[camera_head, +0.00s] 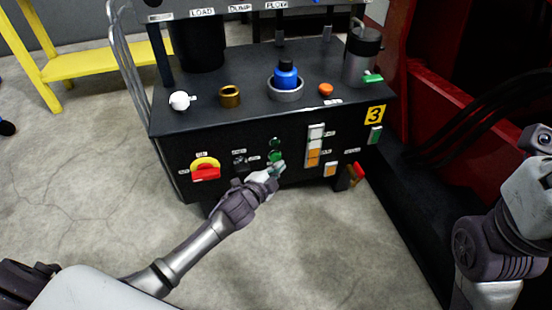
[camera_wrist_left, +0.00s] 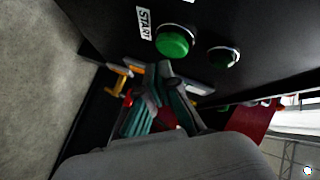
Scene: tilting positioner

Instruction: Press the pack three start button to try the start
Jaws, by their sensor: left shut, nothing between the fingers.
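The pack three cabinet (camera_head: 225,140) is black, with a yellow "3" plate (camera_head: 375,114) at its right front. The green start button (camera_head: 275,156) is on its front panel, below a darker green button (camera_head: 275,143). In the left wrist view the start button (camera_wrist_left: 172,42) is round and green, beside a "START" label (camera_wrist_left: 146,22). My left gripper (camera_head: 278,168) is shut and empty, just below the button in the head view. In the left wrist view its fingertips (camera_wrist_left: 163,78) are near the button; contact cannot be told.
A red and yellow rotary switch (camera_head: 206,170) is left on the panel. A white and orange light column (camera_head: 314,145) and a red-handled part (camera_head: 357,174) are to the right. A red frame (camera_head: 425,100) stands right of the cabinet. The floor in front is clear.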

